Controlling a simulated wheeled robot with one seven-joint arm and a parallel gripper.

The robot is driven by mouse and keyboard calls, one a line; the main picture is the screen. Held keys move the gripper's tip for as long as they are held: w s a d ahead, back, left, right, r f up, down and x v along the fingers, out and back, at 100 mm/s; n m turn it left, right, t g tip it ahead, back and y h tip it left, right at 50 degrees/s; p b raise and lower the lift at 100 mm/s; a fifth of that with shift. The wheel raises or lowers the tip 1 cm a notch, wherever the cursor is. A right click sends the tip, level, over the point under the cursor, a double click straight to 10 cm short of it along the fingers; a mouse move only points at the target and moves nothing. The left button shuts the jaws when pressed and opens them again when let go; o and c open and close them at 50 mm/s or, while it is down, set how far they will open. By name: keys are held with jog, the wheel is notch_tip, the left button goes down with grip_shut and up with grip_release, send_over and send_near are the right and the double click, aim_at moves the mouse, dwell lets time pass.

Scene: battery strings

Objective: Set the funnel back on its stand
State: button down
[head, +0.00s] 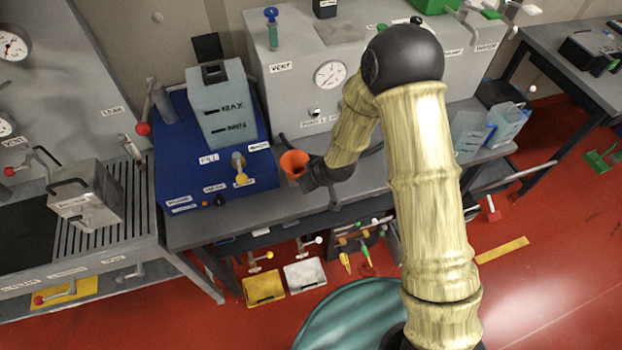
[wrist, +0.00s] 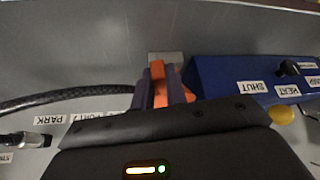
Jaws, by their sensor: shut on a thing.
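The orange funnel (head: 294,163) is in my gripper (head: 306,176), above the grey bench by the right front corner of the blue unit. Its wide mouth faces up in the head view. In the wrist view orange parts of the funnel (wrist: 178,92) show between and beside the fingers of my gripper (wrist: 158,88), which are shut on it. My gripper's body hides the funnel's lower part. I cannot pick out the funnel's stand for sure. A small grey plate (wrist: 166,57) shows just beyond the fingers in the wrist view.
The blue unit (head: 172,168) with a translucent tank (head: 222,100) and a yellow knob (head: 241,178) stands left of my gripper. A grey cabinet with a round gauge (head: 331,74) stands behind. A black cable (wrist: 60,97) and a PARK label (wrist: 49,120) show in the wrist view.

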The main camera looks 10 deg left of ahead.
jog(key=c, duration=1.3)
grip_release()
jog(key=shift+c, duration=0.2)
jog(key=v, duration=1.7)
jog(key=shift+r+b, duration=0.15)
jog(key=shift+b, duration=0.2)
